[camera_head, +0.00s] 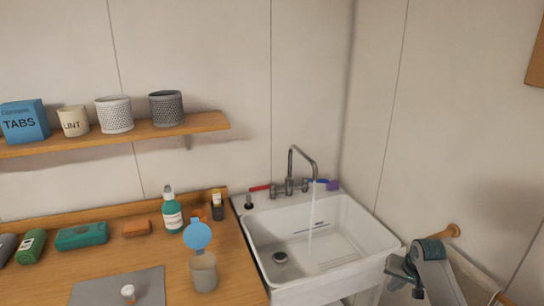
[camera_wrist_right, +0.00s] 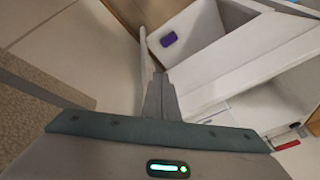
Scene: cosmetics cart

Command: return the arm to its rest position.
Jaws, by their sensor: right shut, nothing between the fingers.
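My right gripper (camera_head: 402,278) shows at the lower right of the head view, beside the right side of the white sink and apart from it. In the right wrist view its fingers (camera_wrist_right: 160,98) are together with nothing between them. My left arm and gripper are not in the head view.
The white sink (camera_head: 262,240) has water running from its tap (camera_head: 304,160). The wooden counter (camera_head: 235,265) at left holds a grey mat (camera_head: 95,291), a cup (camera_head: 203,272) with a raised blue lid and a green bottle (camera_head: 172,212). A shelf (camera_head: 205,122) holds several containers.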

